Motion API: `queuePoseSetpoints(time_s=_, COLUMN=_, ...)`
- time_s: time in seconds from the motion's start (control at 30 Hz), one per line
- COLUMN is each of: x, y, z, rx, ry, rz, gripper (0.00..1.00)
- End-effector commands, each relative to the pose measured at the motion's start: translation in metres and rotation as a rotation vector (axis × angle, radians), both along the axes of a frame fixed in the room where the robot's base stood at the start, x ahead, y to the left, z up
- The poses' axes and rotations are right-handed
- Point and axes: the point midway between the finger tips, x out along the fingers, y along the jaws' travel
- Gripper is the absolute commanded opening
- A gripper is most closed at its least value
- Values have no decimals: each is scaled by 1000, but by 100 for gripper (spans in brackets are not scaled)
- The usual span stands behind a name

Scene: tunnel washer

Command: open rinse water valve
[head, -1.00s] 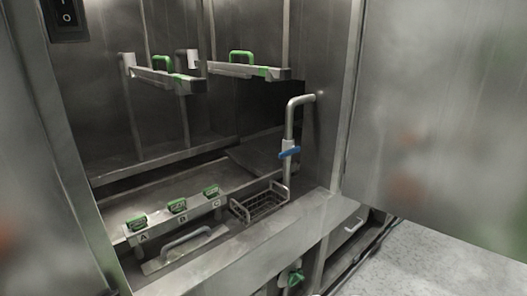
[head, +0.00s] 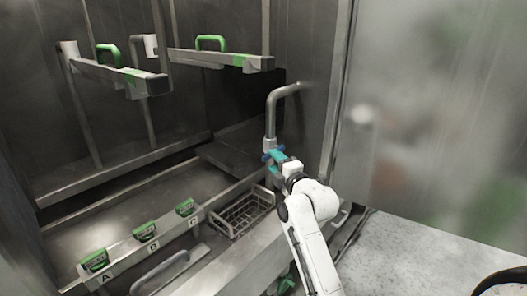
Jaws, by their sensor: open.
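A bent grey water pipe (head: 284,90) comes out of the right wall and runs down to a valve with a small blue handle (head: 266,157). My white arm reaches up from the bottom right in the head view. My gripper (head: 273,158), with teal fingers, is open at the valve and overlaps the blue handle. The fingers hide part of the handle, and I cannot tell whether they touch it or lie on both sides of it.
A wire basket (head: 240,212) sits below the pipe. Green clips marked A, B and C (head: 146,232) stand on a ledge to the left. Bars with green handles (head: 211,43) hang above. A large steel panel (head: 440,110) stands at the right, and a green valve knob (head: 286,284) shows low down.

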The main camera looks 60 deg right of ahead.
Motion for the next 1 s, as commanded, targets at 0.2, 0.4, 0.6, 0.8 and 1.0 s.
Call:
queuePoseSetpoints(time_s=0.2, x=32, y=-22, z=3, rx=0, ry=2, rz=2, gripper=49)
queuePoseSetpoints(time_s=0.4, x=49, y=-35, z=1, rx=1, ry=0, rz=1, gripper=49)
queuePoseSetpoints(time_s=0.6, x=56, y=-40, z=0, rx=2, ry=0, rz=1, gripper=49)
queuePoseSetpoints(time_s=0.8, x=56, y=-40, z=0, rx=2, ry=0, rz=1, gripper=49)
queuePoseSetpoints(time_s=1.0, x=56, y=-40, z=0, rx=2, ry=0, rz=1, gripper=35)
